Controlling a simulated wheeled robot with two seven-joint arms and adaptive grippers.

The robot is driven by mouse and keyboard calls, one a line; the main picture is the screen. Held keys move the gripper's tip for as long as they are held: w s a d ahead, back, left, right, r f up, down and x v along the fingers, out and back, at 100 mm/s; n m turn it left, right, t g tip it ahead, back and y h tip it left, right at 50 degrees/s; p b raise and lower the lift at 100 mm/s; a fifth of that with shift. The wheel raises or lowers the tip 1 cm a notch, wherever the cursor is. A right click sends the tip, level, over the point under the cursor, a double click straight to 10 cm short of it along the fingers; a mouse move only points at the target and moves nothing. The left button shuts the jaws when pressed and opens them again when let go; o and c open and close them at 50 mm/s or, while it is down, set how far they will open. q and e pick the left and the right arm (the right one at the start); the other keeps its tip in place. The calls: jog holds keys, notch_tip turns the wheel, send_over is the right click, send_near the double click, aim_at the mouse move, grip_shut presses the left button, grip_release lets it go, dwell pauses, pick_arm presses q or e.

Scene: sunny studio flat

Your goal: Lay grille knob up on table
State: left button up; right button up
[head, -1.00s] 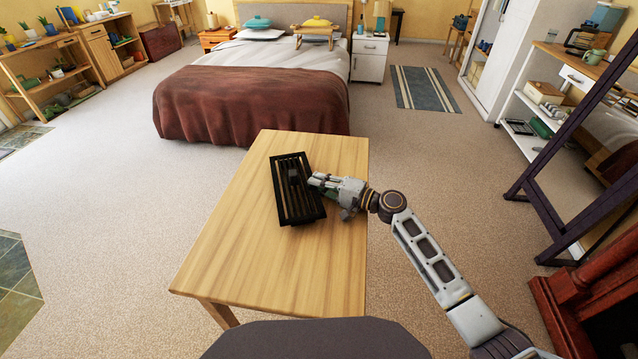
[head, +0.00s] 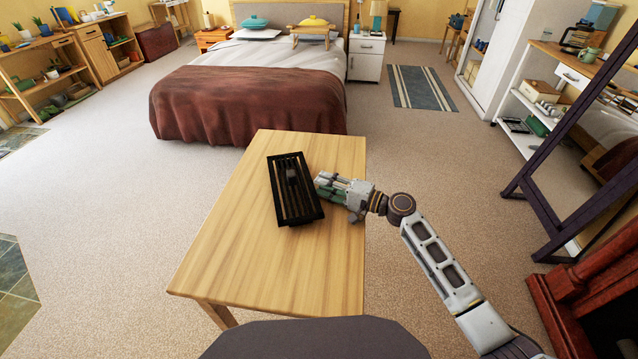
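The black slatted grille (head: 276,193) lies on the wooden table (head: 235,245), near the table's right side. It is long and narrow and looks about flat. A small dark block that looks like its knob (head: 291,173) shows at the upper middle of the slats, on the side facing up; it is dark and hard to make out. My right gripper (head: 319,183) is just right of the grille, over the table, with its fingertips pointing left near the grille's right rim. It holds nothing that I can see; its finger gap is unclear. My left gripper is out of view.
The table's near and left parts are bare. The bed (head: 250,105) stands just beyond its far edge. A dark slanted frame (head: 570,150) and white shelves (head: 525,110) stand at the right. Carpet is open on both sides of the table.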

jog(key=v, duration=0.9)
dwell(0.8)
